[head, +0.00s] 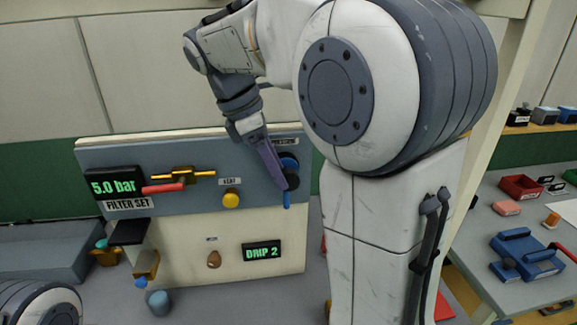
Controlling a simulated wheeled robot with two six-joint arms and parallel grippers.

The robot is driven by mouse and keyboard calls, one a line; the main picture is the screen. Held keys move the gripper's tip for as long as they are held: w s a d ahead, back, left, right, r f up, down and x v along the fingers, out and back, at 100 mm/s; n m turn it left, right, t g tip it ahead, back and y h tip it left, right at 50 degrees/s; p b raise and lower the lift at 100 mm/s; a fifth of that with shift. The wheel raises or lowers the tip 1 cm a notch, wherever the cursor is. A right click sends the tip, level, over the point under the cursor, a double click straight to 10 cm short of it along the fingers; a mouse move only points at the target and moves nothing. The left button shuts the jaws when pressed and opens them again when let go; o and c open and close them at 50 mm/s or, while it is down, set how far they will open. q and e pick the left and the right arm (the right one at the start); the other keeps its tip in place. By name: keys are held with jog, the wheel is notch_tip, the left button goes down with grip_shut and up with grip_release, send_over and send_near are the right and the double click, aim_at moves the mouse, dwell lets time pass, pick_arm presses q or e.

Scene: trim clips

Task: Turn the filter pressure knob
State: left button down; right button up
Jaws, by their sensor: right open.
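A blue and dark knob (291,163) sits at the right end of the grey panel (210,203), under a label that my arm partly hides. My right gripper (282,179) is open, pointing down at this knob, with its fingers in front of or beside it. I cannot tell whether they touch it. A display (113,184) at the panel's left reads "5.0 bar" above the label "FILTER SET". My left gripper is out of view; only a rounded part of my left arm shows at the bottom left.
A red-handled brass valve (180,176) and a yellow button (231,199) stick out of the panel left of the knob. Below are a "DRIP 2" display (262,251) and a blue-grey cup (158,302). A side bench (490,240) with blue and red items stands at the right.

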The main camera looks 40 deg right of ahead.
jog(key=shift+s+d+r, duration=0.1)
jog(key=shift+s+d, duration=0.25)
jog(key=shift+d, duration=0.35)
jog(key=shift+s+d+f, duration=0.15)
jog(key=shift+d+f, duration=0.05)
jog(key=shift+d, duration=0.05)
jog(key=shift+f, duration=0.45)
grip_shut()
jog(key=h+p, duration=0.1)
jog(key=p, duration=0.1)
jog(key=g+h+p, duration=0.1)
jog(key=h+p, duration=0.1)
jog(key=p, duration=0.1)
jog(key=shift+a+r+g, duration=0.15)
jog(key=shift+a+g, duration=0.15)
jog(key=shift+f+g+h+p, duration=0.25)
jog(key=shift+g+h+p, duration=0.1)
jog(key=shift+h, duration=0.25)
